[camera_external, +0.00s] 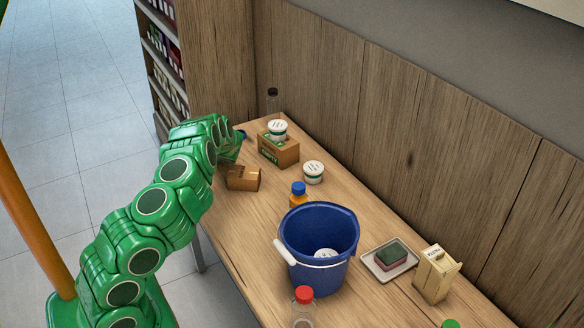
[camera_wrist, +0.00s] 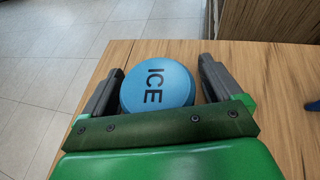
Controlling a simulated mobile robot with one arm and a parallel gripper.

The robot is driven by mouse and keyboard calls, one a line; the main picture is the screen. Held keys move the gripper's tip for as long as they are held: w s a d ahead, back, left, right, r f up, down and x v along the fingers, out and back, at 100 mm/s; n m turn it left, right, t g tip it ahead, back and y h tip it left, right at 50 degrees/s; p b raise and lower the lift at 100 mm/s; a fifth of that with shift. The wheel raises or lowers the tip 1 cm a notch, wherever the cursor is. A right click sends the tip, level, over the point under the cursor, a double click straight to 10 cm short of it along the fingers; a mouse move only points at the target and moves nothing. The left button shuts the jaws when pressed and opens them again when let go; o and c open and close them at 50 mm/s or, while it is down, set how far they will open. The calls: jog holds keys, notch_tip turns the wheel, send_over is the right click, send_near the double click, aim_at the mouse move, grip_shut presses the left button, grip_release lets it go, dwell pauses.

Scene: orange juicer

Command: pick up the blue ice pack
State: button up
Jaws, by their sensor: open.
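The blue ice pack (camera_wrist: 157,84) is a round disc marked "ICE" in the wrist view. It lies near the far-left end of the wooden table (camera_wrist: 210,140), close to the edge. My gripper (camera_wrist: 157,72) is open, with one dark finger on each side of the disc. A small gap shows beside the right finger; the left finger is very close to the disc, and I cannot tell whether it touches. The disc's near edge is hidden by my gripper's green body. In the external view my gripper (camera_external: 240,136) is at the table's far end, and the ice pack is mostly or wholly hidden there.
A cardboard box (camera_external: 243,178) and a brown carton (camera_external: 278,150) with a white tub (camera_external: 277,130) on top stand close to my arm. A clear bottle (camera_external: 272,100) is at the back. A blue bucket (camera_external: 318,285) stands mid-table. Wooden panels (camera_external: 400,110) line the back.

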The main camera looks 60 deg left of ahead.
jog(key=c, duration=1.1)
jog(key=shift+r, duration=0.15)
jog(key=shift+r, duration=0.6)
jog(key=shift+s+d+r, duration=0.1)
jog(key=shift+d+r, duration=0.05)
jog(key=shift+r, duration=0.45)
jog(key=shift+s+d+r, duration=0.1)
jog(key=shift+r, duration=0.45)
jog(key=shift+s+d+r, duration=1.25)
jog(key=shift+d+r, duration=0.3)
jog(key=shift+d, duration=0.3)
jog(key=shift+s+d+r, duration=1.25)
jog(key=shift+d+r, duration=0.3)
jog(key=shift+d, duration=0.25)
jog(key=shift+s+d+r, duration=1.25)
jog(key=shift+d+r, duration=0.3)
jog(key=shift+d, duration=0.3)
